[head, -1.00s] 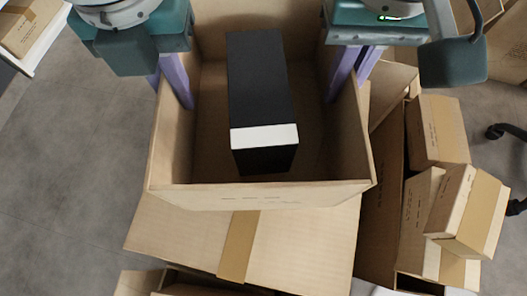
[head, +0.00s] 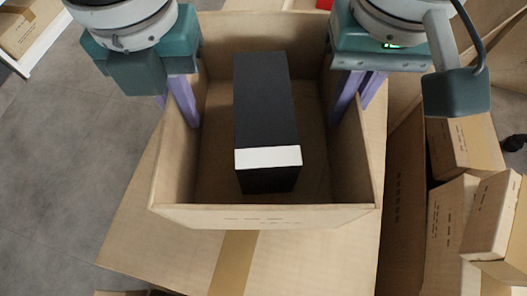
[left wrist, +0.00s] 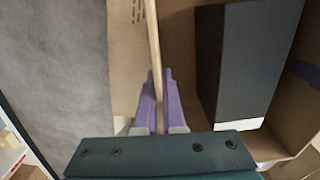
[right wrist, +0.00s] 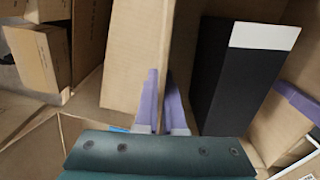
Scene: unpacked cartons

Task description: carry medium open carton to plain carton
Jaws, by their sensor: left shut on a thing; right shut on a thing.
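The medium open carton (head: 262,216) is in the middle of the head view, with a black box with a white band (head: 265,105) standing inside it. My left gripper (head: 182,108) is shut on the carton's left wall; the left wrist view shows its purple fingers (left wrist: 160,100) on both sides of the wall edge. My right gripper (head: 345,105) is shut on the right wall, and its fingers show in the right wrist view (right wrist: 162,100). A closed, taped carton (head: 300,262) lies below the open carton. Whether it is the plain carton I cannot tell, nor whether the two touch.
Several cartons (head: 455,215) are piled at the right. Another carton (head: 28,28) sits on a white shelf at the top left. Grey floor (head: 70,150) is clear at the left. A dark object (head: 515,143) shows at the right edge.

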